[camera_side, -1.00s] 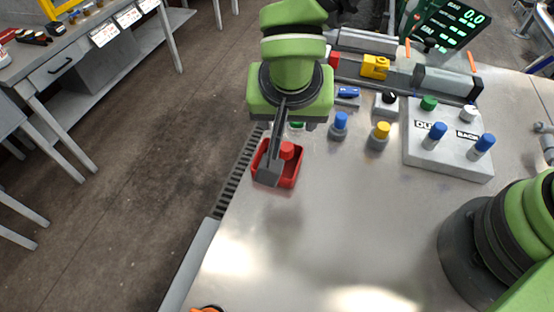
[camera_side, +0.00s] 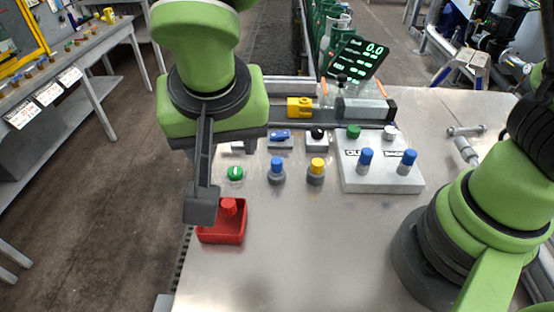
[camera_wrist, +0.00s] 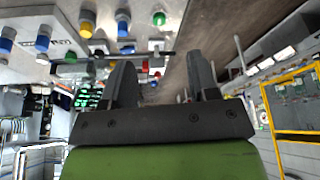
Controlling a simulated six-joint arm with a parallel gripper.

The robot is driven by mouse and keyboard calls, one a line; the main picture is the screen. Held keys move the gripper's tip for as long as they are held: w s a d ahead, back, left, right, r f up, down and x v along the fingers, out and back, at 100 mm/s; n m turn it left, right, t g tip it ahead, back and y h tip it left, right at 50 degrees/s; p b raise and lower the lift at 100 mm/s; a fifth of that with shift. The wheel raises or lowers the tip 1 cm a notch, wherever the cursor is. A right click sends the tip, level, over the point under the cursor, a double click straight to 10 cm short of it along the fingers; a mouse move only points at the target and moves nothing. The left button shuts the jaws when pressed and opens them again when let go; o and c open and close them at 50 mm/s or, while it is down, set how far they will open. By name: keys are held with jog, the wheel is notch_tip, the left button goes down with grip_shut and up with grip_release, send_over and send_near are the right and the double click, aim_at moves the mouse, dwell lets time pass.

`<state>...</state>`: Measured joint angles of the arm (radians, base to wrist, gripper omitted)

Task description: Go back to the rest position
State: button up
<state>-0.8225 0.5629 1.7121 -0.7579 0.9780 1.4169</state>
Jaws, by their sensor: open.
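My gripper (camera_side: 202,205) is in the side view, at the upper left edge of the red tray (camera_side: 222,239) in the picture. Only one dark finger shows clearly there, and its height above the tray is hard to judge. A red cylinder (camera_side: 228,207) stands in the tray, just right of that fingertip. In the wrist view my gripper (camera_wrist: 163,78) has its two dark fingers spread apart with nothing between them.
A green-topped button (camera_side: 236,174), a blue knob (camera_side: 277,168) and a yellow knob (camera_side: 316,170) stand behind the tray. A grey box (camera_side: 382,178) with coloured knobs is to the right. The conveyor (camera_side: 345,108) runs behind. The front tabletop is clear.

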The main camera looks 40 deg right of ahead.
jog(key=s+d+r+t+y, duration=0.1)
jog(key=s+d+r+y, duration=0.1)
jog(key=s+d+r, duration=0.35)
jog(key=s+d+r+y, duration=0.1)
jog(key=s+d+r, duration=0.1)
jog(key=d+r, duration=0.6)
jog(key=s+d+f+n+t+y, duration=0.1)
jog(key=s+d+n+t, duration=0.1)
jog(key=s+d, duration=0.3)
jog(key=shift+s+t, duration=0.3)
jog(key=shift+s, duration=0.15)
jog(key=shift+f, duration=0.1)
jog(key=shift+c, duration=0.2)
dwell(0.3)
